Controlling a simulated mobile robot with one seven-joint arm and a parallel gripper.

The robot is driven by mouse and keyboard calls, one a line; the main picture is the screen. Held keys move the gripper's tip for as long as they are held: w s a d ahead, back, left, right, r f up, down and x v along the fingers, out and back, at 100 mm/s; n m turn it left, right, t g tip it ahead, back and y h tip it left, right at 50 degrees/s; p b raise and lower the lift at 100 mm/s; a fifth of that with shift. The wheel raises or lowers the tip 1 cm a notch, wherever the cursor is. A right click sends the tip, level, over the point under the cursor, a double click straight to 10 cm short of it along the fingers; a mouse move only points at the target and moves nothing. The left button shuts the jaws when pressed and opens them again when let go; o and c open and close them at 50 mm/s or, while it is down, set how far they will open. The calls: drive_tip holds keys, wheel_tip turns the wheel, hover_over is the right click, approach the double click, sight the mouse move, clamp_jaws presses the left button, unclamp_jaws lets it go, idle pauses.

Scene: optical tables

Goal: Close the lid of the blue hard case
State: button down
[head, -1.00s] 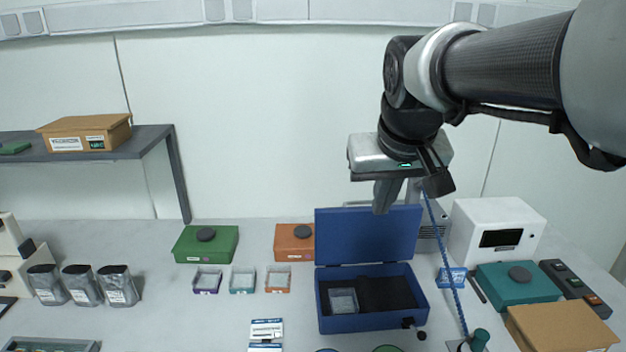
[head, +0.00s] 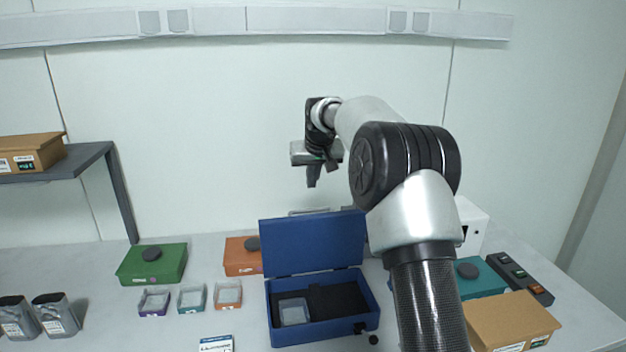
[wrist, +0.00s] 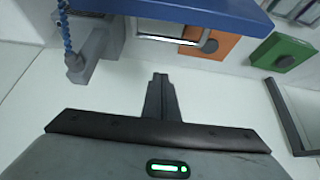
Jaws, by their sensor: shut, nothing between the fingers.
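The blue hard case (head: 322,332) stands on the table with its lid (head: 312,245) raised upright at the back. A small clear box (head: 293,311) lies in the left of its dark foam interior. My gripper (head: 312,183) is shut and empty, above and behind the lid, near the wall. It points downward and touches nothing that I can see. In the wrist view the shut fingers (wrist: 159,82) point toward the blue lid edge (wrist: 190,12), with a gap between them. My arm hides the area just right of the case.
Green (head: 152,264) and orange (head: 243,256) boxes and several small trays (head: 191,298) stand left of the case. A teal box (head: 482,279), a cardboard box (head: 512,320) and a white instrument (head: 470,228) stand to the right. A dark shelf (head: 85,161) is at far left.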

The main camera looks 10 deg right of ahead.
drive_tip(key=shift+s+f+p, duration=0.2)
drive_tip(key=shift+f+p, duration=0.2)
drive_tip(key=shift+f, duration=2.85)
drive_tip(key=shift+f+b, duration=0.15)
drive_tip(key=shift+b, duration=0.4)
